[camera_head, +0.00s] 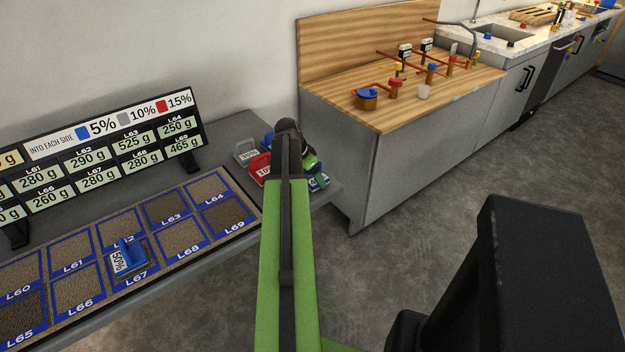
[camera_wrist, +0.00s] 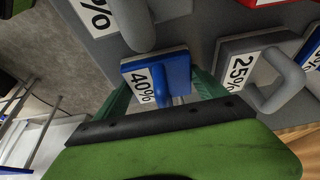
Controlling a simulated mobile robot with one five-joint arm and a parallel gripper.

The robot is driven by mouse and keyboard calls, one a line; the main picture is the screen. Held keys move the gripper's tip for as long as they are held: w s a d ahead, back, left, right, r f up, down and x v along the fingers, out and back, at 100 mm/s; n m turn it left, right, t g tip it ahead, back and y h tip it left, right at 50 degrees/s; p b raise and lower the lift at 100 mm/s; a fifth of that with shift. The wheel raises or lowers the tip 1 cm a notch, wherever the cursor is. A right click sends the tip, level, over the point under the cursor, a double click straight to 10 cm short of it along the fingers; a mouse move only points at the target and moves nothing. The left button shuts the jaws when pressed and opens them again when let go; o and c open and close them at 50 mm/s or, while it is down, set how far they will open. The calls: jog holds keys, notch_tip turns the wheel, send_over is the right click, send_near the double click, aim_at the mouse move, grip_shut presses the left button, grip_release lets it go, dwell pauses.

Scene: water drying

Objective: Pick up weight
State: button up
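Several labelled weights stand at the right end of the grey table. In the wrist view a blue weight (camera_wrist: 176,72) marked 40% lies between the fingers of my gripper (camera_wrist: 163,90). The green fingers are spread apart, one on each side of it, and I see no clear grip on its handle. A grey weight (camera_wrist: 250,50) marked 25% is just to the right. Another blue weight (camera_head: 128,256) marked 50% sits on the panel near L67. In the head view my arm hides much of the weight group, and my gripper (camera_head: 312,165) shows only partly there.
A red weight (camera_head: 260,166) and a grey weight (camera_head: 246,151) stand left of my gripper. The sign board (camera_head: 100,150) stands behind the sample panel (camera_head: 170,240). A wood-topped counter (camera_head: 400,100) is close on the right. The floor (camera_head: 420,230) in front is open.

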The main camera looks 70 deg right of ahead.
jog(key=c, duration=0.7)
jog(key=shift+r, duration=0.1)
jog(key=shift+c, duration=0.2)
jog(key=shift+r+p, duration=0.2)
jog(key=shift+p, duration=0.1)
jog(key=r+p, duration=0.4)
jog(key=shift+s+a+r+p, duration=0.2)
jog(key=shift+s+r+p, duration=0.05)
jog(key=shift+r+p, duration=0.15)
jog(key=s+a+r+p, duration=0.5)
jog(key=s+a, duration=0.2)
jog(key=s, duration=0.1)
jog(key=shift+a+r+p, duration=0.35)
jog(key=shift+a, duration=0.05)
